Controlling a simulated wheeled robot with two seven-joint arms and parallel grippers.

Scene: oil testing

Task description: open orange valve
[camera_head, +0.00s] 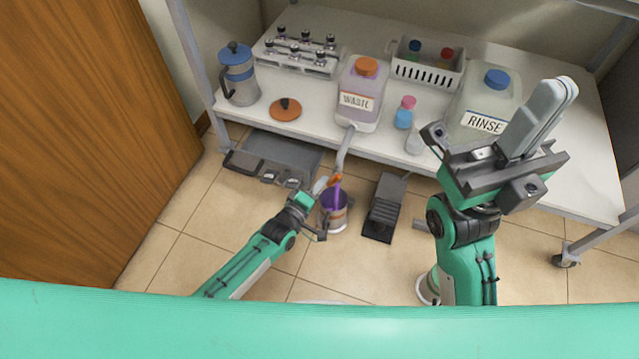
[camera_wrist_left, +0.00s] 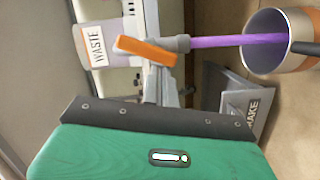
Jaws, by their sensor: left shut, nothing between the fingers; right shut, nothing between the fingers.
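The orange valve (camera_head: 335,180) sits at the lower end of the grey drain pipe (camera_head: 346,150) below the white WASTE jug (camera_head: 360,95). Its orange handle also shows large in the left wrist view (camera_wrist_left: 146,50), lying across the pipe. A purple stream (camera_wrist_left: 235,40) runs from the pipe outlet into a metal bucket (camera_head: 337,222), also in the left wrist view (camera_wrist_left: 262,55). My left gripper (camera_head: 320,186) is shut and empty, close beside the valve; contact cannot be told. My right gripper (camera_head: 562,92) is shut and empty, raised in front of the RINSE jug (camera_head: 486,105).
The white table (camera_head: 560,165) also holds a blue-lidded pitcher (camera_head: 238,75), a valve manifold (camera_head: 295,55), an orange lid (camera_head: 285,109), a pink-capped bottle (camera_head: 405,113) and a white basket (camera_head: 430,68). A black pedal (camera_head: 384,208) stands right of the bucket. A wooden panel (camera_head: 85,130) borders the left.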

